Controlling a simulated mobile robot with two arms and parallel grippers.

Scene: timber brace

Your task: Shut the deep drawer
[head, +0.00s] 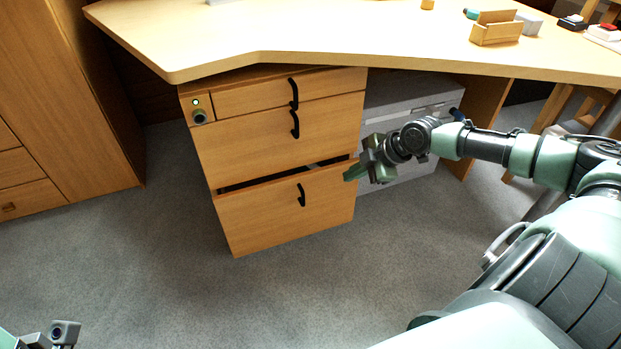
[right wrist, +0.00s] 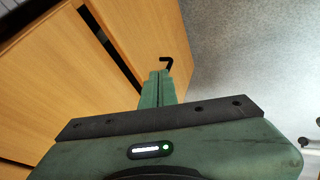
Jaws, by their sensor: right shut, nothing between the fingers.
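The deep drawer (head: 285,212) is the lowest one in the wooden pedestal under the desk. It stands partly open, with a dark gap along its top edge, and has a black handle (head: 301,194). My right gripper (head: 349,174) is shut and empty at the upper right edge of the drawer front. I cannot tell whether it touches. In the right wrist view the shut fingers (right wrist: 157,88) point along the drawer front (right wrist: 140,35) toward its black handle (right wrist: 167,63). Part of my left arm (head: 62,332) shows at the bottom left corner; its fingers are not clear.
Two upper drawers (head: 275,135) look shut, with a lock panel (head: 199,109) at the top left. A grey computer case (head: 410,100) stands right of the pedestal. The desk top (head: 360,40) overhangs above. A wooden cabinet (head: 65,100) is at left. The carpet (head: 170,260) in front is clear.

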